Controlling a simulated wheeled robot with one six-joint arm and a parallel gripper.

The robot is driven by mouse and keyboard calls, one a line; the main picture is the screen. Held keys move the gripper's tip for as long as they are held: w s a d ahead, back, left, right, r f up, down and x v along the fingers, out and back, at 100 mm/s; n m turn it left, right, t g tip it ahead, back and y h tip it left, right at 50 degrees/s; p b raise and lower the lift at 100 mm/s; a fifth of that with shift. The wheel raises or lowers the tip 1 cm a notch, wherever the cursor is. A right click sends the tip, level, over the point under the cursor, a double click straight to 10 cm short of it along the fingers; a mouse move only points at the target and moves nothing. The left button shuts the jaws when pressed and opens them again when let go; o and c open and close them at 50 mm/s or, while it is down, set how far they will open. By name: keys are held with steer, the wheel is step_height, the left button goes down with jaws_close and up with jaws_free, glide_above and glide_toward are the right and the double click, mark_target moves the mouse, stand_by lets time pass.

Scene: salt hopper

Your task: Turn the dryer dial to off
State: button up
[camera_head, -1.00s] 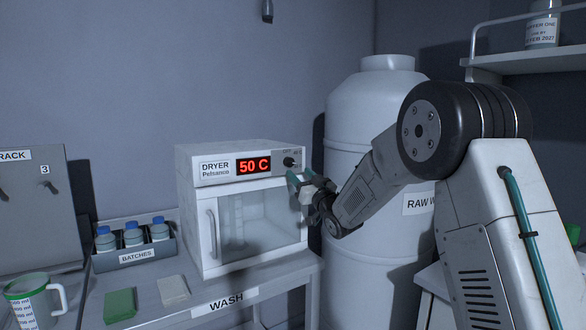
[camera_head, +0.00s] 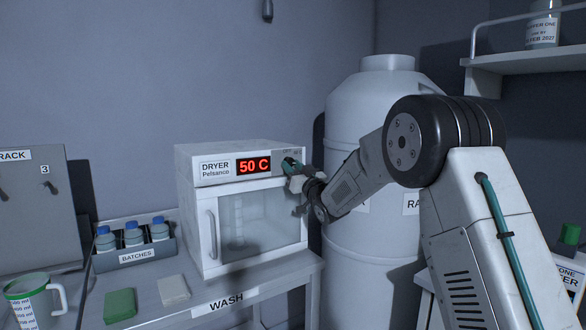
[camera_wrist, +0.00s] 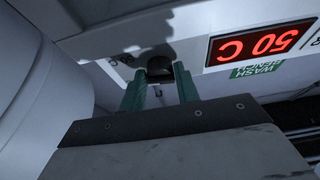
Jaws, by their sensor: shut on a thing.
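The dryer (camera_head: 245,205) is a white box on the bench, with a glass door and a red display (camera_head: 253,165) reading 50 C. Its dark round dial (camera_wrist: 159,66) sits between the green fingers of my gripper (camera_wrist: 160,84) in the wrist view. My gripper (camera_head: 290,164) is at the dryer's upper right front corner in the head view, shut on the dial. The fingers and wrist hide most of the dial in the head view. The display (camera_wrist: 260,44) appears upside down in the wrist view.
A large white tank (camera_head: 370,120) stands right of the dryer, behind my arm. A rack of blue-capped bottles (camera_head: 134,255) is left of it. A green sponge (camera_head: 120,305), a pale block (camera_head: 173,289) and a jug (camera_head: 30,300) lie in front on the left.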

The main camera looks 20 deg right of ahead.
steer(key=n+y, duration=0.1)
steer(key=n, duration=0.1)
steer(key=n+g+y, duration=0.1)
steer(key=n, duration=0.1)
steer(key=n+y, duration=0.1)
steer(key=n, duration=0.1)
steer(key=shift+d+g, duration=0.3)
steer(key=n+g+y, duration=0.1)
steer(key=n, duration=0.3)
steer(key=n+g+y, duration=0.1)
steer(key=n, duration=0.2)
steer(key=shift+w+d+r+n+g, duration=0.1)
steer(key=shift+d+r+n+g, duration=0.05)
steer(key=shift+n+g, duration=0.25)
steer(key=n+g, duration=0.1)
steer(key=n, duration=0.2)
steer(key=n+g, duration=0.1)
steer(key=n, duration=0.2)
steer(key=shift+d+r, duration=0.1)
steer(key=shift+r, duration=0.1)
steer(key=shift+r+n+g+h, duration=0.1)
steer(key=shift+n+g+h, duration=0.25)
steer(key=shift+n, duration=0.75)
steer(key=shift+r+n+g+h, duration=0.15)
steer(key=shift+n+g, duration=0.4)
steer(key=shift+n, duration=0.55)
steer(key=shift+f, duration=0.1)
steer(key=o, duration=0.9)
steer(key=shift+o, duration=0.2)
